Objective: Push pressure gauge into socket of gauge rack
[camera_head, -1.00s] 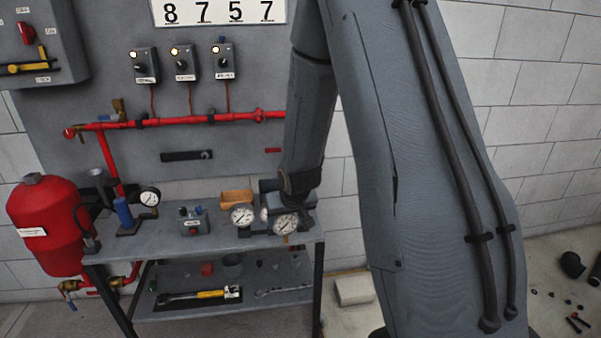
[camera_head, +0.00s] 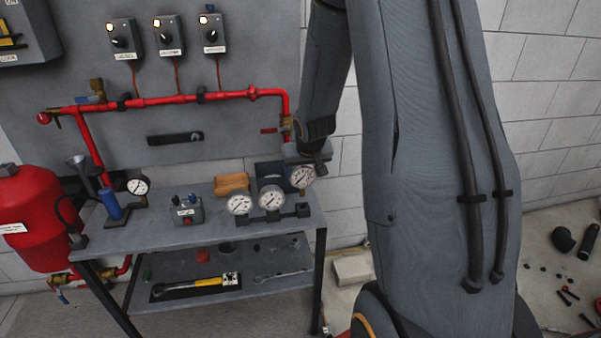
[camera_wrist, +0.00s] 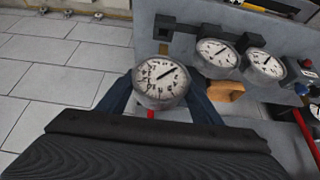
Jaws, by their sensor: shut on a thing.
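My gripper (camera_wrist: 160,98) is shut on a round white-faced pressure gauge (camera_wrist: 161,80), its blue fingers on either side of it. In the head view the held gauge (camera_head: 302,178) is above the right end of the dark gauge rack (camera_head: 290,214), which stands on the bench. Two other gauges, a left one (camera_head: 239,204) and a middle one (camera_head: 271,197), sit in the rack. In the wrist view the rack's free end (camera_wrist: 163,34) lies beyond the held gauge and appears apart from it. The held gauge's stem is mostly hidden.
An orange-brown block (camera_head: 231,183) lies behind the rack on the grey bench (camera_head: 150,229). A small control box (camera_head: 187,211) and a gauge on a blue hand pump (camera_head: 138,186) stand further left. A red pipe (camera_head: 180,99) runs along the panel behind.

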